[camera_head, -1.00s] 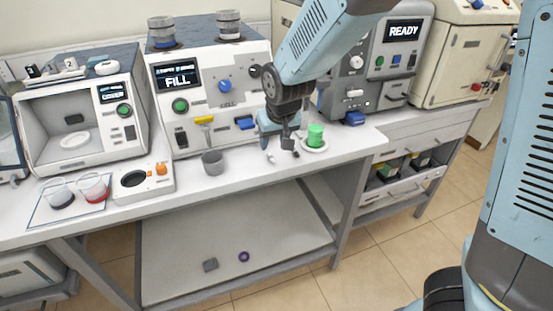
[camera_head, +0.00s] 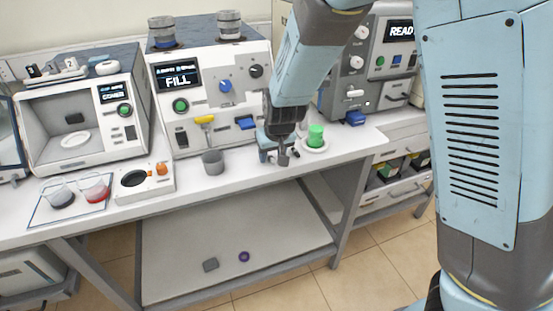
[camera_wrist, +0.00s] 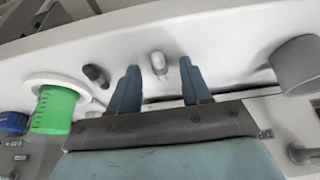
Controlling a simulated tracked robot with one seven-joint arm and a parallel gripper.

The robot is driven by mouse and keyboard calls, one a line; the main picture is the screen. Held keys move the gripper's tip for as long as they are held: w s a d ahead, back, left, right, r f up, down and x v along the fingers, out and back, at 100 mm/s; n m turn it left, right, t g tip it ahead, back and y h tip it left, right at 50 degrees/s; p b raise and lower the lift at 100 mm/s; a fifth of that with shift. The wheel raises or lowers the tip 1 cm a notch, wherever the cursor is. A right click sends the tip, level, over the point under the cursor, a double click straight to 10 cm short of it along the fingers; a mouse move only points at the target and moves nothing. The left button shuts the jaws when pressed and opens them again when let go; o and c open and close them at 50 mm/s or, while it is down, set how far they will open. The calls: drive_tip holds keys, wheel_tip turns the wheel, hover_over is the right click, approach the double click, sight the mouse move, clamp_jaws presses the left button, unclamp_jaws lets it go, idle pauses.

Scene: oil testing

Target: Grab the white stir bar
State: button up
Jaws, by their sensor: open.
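The white stir bar (camera_wrist: 158,63) lies on the white bench top in the wrist view. It is small and pale with rounded ends. My gripper (camera_wrist: 159,72) is open, with one blue finger on each side of the bar and visible gaps between. Whether the fingers are level with the bar or above it, I cannot tell. In the head view my gripper (camera_head: 273,156) is low over the bench front, and it hides the white bar. A dark stir bar (camera_wrist: 95,76) lies just outside the left finger in the wrist view.
A grey cup (camera_head: 213,162) stands to the left. The FILL machine (camera_head: 205,95) rises behind, and the bench's front edge is close.

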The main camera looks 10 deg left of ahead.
drive_tip(key=shift+c, duration=0.5)
clamp_jaws()
